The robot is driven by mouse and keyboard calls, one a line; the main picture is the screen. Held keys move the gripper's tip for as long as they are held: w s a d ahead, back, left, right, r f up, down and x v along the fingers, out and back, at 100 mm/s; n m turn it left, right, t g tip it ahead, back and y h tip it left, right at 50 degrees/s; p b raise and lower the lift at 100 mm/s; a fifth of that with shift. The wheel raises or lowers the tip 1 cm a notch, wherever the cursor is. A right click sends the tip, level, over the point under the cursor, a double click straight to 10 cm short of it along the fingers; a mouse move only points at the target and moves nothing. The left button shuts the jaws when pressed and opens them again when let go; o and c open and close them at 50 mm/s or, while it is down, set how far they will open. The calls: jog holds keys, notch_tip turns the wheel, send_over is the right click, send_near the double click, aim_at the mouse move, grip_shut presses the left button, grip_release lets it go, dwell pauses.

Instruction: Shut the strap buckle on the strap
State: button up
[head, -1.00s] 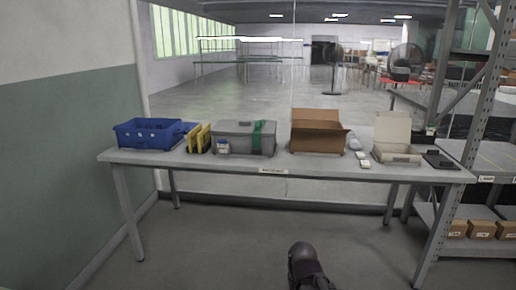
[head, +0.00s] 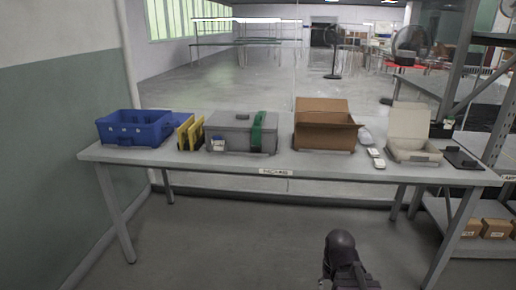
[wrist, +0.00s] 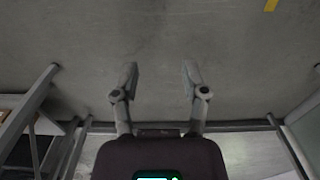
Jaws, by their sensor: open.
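A grey lidded case (head: 228,135) stands on the table, left of its middle. A green strap (head: 264,130) runs over the right part of the case and down its front. The strap buckle is too small to make out, and I cannot tell whether it is open or shut. In the wrist view my gripper (wrist: 160,78) is open and empty, its two fingers apart above bare floor. In the head view my arm shows low in front of the table, well away from the case.
The table (head: 330,176) also holds a blue bin (head: 135,128), yellow holders (head: 190,134), an open cardboard box (head: 322,135), an open pale box (head: 411,148), small white items (head: 377,158) and a dark tray (head: 460,159). A shelf rack (head: 497,140) stands at right. Floor in front is clear.

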jog(key=shift+o, duration=0.2)
jog(key=shift+d, duration=0.2)
jog(key=o, duration=0.3)
jog(key=shift+o, duration=1.1)
jog(key=shift+w+a, duration=0.15)
jog(key=shift+w, duration=0.05)
jog(key=w+a+r+m+t+y+p, duration=0.1)
jog(key=w+a+r+m+t+y, duration=0.3)
jog(key=w+a, duration=0.45)
jog(key=w+a+r+m+t+y+p, duration=0.2)
jog(key=w+a+r+m+t+y, duration=0.15)
jog(key=w+a+r, duration=0.4)
jog(key=w+a+r+m+t+h+p, duration=0.1)
jog(key=w+a+r+m+t+h, duration=0.3)
jog(key=m, duration=1)
jog(key=w+a+r+m+t+h+p, duration=0.2)
jog(key=w+a+r+m+t+h, duration=0.2)
jog(key=r+m, duration=0.5)
jog(key=w+a+m+t, duration=0.2)
jog(key=w+m, duration=0.1)
jog(key=m, duration=0.3)
jog(key=shift+w+a, duration=0.2)
jog(key=shift+a, duration=0.2)
